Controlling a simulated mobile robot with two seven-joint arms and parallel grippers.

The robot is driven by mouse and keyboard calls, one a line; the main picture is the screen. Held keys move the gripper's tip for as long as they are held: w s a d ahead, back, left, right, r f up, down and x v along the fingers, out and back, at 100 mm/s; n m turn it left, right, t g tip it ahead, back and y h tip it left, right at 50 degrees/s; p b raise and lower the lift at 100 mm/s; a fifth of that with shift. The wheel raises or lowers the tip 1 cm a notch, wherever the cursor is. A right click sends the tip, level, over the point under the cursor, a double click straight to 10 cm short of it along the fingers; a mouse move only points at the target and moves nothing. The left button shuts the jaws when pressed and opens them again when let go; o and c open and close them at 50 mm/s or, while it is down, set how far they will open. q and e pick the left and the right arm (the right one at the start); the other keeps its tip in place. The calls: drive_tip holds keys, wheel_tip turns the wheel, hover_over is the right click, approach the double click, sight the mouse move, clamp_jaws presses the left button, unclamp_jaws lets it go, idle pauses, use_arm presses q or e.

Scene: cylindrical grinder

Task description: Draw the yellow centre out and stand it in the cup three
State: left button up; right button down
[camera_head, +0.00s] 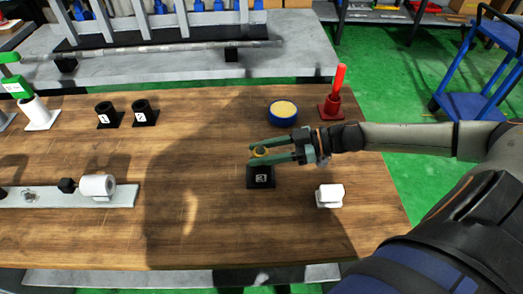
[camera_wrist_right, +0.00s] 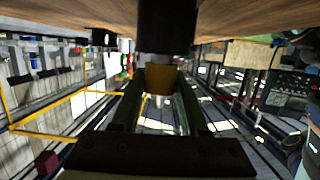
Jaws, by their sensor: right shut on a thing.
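The yellow centre (camera_head: 260,152) is between the fingers of my right gripper (camera_head: 262,151), directly over cup three (camera_head: 261,177), a black cup marked 3. In the right wrist view, the picture is upside down. The yellow centre (camera_wrist_right: 160,80) sits between the two fingers of my right gripper (camera_wrist_right: 160,92), with a pale metal tip on the side away from the table. Its other end meets the mouth of the black cup (camera_wrist_right: 166,25); how deep it sits is hidden. My left gripper is not in view.
Two black cups, (camera_head: 107,115) and (camera_head: 144,113), stand to the left. A blue round tub (camera_head: 283,112) and a red post (camera_head: 338,90) stand behind the gripper. A white block (camera_head: 329,196) is at right front. A grey rail (camera_head: 65,196) with a white cylinder (camera_head: 97,186) lies left.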

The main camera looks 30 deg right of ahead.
drive_tip(key=shift+f, duration=0.1)
drive_tip(key=c, duration=0.5)
unclamp_jaws()
drive_tip(key=shift+o, duration=0.8)
drive_tip(key=shift+f, duration=0.1)
drive_tip(key=shift+d, duration=0.1)
drive_tip(key=shift+s+d, duration=0.4)
drive_tip(key=shift+d, duration=0.1)
drive_tip(key=p+v, duration=0.4)
drive_tip(key=v, duration=0.7)
drive_tip(key=shift+r, duration=0.3)
